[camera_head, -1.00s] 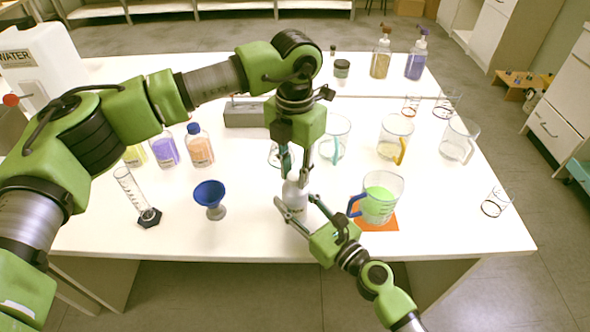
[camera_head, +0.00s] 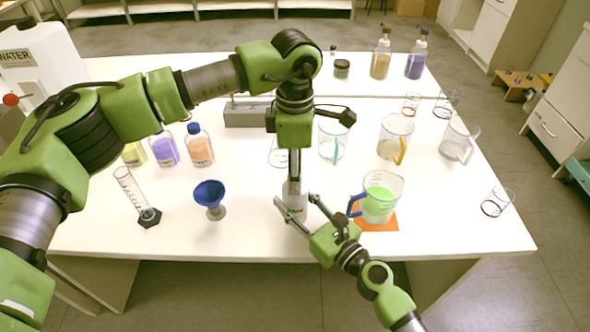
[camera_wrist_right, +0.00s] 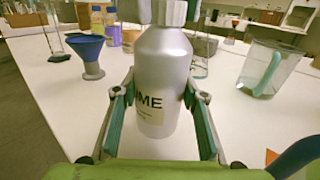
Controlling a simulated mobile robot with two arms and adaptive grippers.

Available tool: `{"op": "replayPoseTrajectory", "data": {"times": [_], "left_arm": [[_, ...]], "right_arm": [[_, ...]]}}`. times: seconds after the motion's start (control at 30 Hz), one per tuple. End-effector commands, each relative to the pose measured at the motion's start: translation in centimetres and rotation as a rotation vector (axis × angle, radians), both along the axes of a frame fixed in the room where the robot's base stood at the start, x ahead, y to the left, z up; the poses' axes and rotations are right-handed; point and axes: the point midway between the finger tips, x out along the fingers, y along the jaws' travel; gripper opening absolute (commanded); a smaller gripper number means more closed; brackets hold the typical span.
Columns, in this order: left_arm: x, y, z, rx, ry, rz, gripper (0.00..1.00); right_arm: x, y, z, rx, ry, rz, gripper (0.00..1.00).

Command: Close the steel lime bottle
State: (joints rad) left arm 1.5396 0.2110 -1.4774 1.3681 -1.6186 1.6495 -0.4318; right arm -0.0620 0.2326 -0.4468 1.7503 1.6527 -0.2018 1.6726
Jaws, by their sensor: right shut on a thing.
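The steel lime bottle (camera_head: 294,203) stands upright near the table's front middle. In the right wrist view its grey body (camera_wrist_right: 163,65) carries a label reading "ME". My right gripper (camera_head: 295,199) comes in from the front right, with its fingers on both sides of the body, shut on it. My left gripper (camera_head: 294,180) points straight down over the bottle top and shows edge-on. In the right wrist view a pale ribbed cap (camera_wrist_right: 171,12) sits at the bottle's top, with left gripper fingers close against both sides. The cap's upper part is cut off.
A blue funnel (camera_head: 209,193) stands left of the bottle. A jug of green liquid (camera_head: 380,198) stands close on the right, on an orange mat (camera_head: 388,223). Clear jugs (camera_head: 395,138), a measuring cylinder (camera_head: 133,190) and colored bottles (camera_head: 199,148) stand around.

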Motion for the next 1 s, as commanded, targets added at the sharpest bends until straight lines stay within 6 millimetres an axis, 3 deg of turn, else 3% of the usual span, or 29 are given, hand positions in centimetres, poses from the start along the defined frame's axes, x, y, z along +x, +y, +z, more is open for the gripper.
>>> {"op": "replayPoseTrajectory", "data": {"times": [0.27,0.7,1.0], "left_arm": [[0.1,0.0,1.7,-0.001,-0.003,0.001,0.44],[0.1,0.0,10.3,0.000,-0.002,0.001,0.44],[0.0,0.0,12.0,0.000,0.001,0.000,0.44]], "right_arm": [[0.0,0.0,0.0,-0.001,0.001,0.000,0.00],[0.0,0.0,-0.1,-0.001,0.001,0.000,0.00],[0.0,0.0,-0.1,-0.001,0.001,0.000,0.00]]}}
